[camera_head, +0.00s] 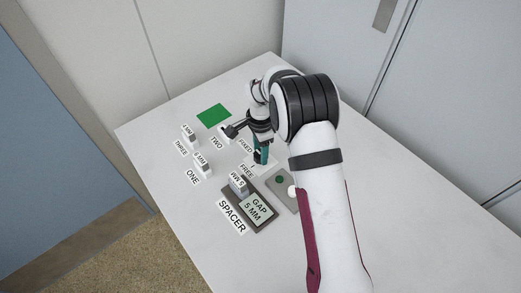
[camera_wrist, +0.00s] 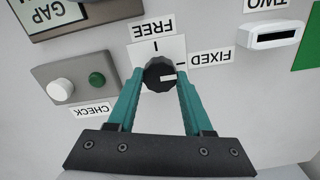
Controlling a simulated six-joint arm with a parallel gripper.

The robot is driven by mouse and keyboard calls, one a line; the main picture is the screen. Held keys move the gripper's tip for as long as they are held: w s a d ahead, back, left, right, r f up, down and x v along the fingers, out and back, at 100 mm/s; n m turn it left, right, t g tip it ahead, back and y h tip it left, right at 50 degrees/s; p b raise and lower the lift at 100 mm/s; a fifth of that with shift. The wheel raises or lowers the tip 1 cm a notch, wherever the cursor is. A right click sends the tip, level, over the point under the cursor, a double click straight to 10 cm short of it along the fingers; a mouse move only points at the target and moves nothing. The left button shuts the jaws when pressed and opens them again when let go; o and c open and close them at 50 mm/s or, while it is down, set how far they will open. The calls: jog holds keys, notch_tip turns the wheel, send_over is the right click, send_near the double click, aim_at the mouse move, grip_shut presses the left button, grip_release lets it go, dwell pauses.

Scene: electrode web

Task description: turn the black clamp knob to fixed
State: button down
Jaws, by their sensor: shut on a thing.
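The black clamp knob (camera_wrist: 158,72) stands on a white plate (camera_wrist: 143,52) in the wrist view. Its white pointer mark points right, toward the FIXED side. The FREE label (camera_wrist: 153,29) is above the knob and the FIXED label (camera_wrist: 211,58) is to its right, both upside down. My gripper (camera_wrist: 160,76) has its two teal fingers on either side of the knob, shut on it. In the head view my gripper (camera_head: 262,156) is low over the table beside the FREE label (camera_head: 247,170), and the knob is hidden there.
A CHECK panel (camera_wrist: 78,72) with a white button and green lamp sits left of the knob in the wrist view. The head view shows the GAP 5 MM unit (camera_head: 257,209), blocks near ONE (camera_head: 202,166) and THREE (camera_head: 188,138), and a green square (camera_head: 214,116).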

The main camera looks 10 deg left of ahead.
jog(key=shift+c, duration=1.5)
grip_release()
jog(key=shift+r, duration=0.15)
notch_tip(320, 180, up, 16)
jog(key=shift+f, duration=0.2)
